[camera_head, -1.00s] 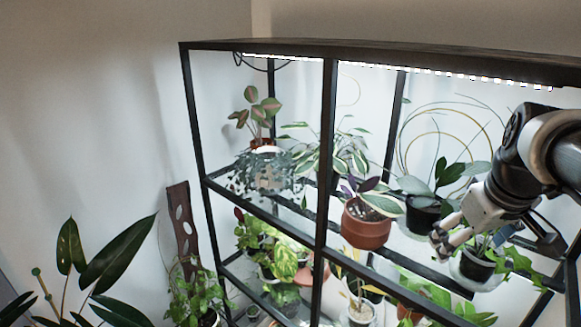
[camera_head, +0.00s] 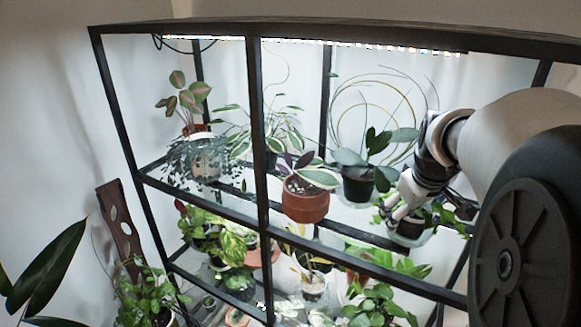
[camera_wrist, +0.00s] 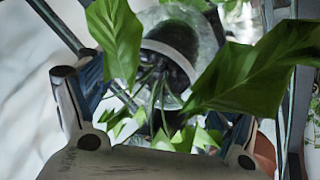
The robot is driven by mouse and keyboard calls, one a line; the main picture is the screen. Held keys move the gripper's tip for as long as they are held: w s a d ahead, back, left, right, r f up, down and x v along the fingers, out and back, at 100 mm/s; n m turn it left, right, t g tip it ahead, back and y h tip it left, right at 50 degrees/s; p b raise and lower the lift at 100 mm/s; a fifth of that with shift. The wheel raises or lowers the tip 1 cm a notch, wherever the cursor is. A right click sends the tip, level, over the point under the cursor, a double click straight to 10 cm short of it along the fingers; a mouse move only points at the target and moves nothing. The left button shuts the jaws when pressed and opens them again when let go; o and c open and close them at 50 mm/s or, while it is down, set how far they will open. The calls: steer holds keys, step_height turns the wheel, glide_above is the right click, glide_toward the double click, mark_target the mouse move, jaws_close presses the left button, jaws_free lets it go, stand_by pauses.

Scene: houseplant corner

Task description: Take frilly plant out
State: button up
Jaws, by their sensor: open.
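The frilly plant (camera_head: 408,228), with wavy-edged green leaves and a dark pot in a clear outer dish or pot, stands at the right end of the rack's upper shelf. My gripper (camera_head: 393,207) reaches in from the right and hides part of the plant in the head view. In the wrist view, my gripper (camera_wrist: 163,108) is open, with stems and small leaves of the frilly plant (camera_wrist: 250,75) showing between its fingers. The pot lies beyond the fingers, partly covered by two large leaves. I cannot tell whether the fingers touch it.
A black-framed rack (camera_head: 257,150) has an upright post in front. Left of my gripper stand a dark-potted plant (camera_head: 358,184) and a terracotta pot (camera_head: 305,203) on the same shelf. More plants fill the lower shelf. A strip light (camera_head: 330,45) runs along the top.

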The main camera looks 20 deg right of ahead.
steer(key=shift+c, duration=0.4)
steer(key=c, duration=0.9)
steer(key=shift+c, duration=0.3)
steer(key=shift+r, duration=0.1)
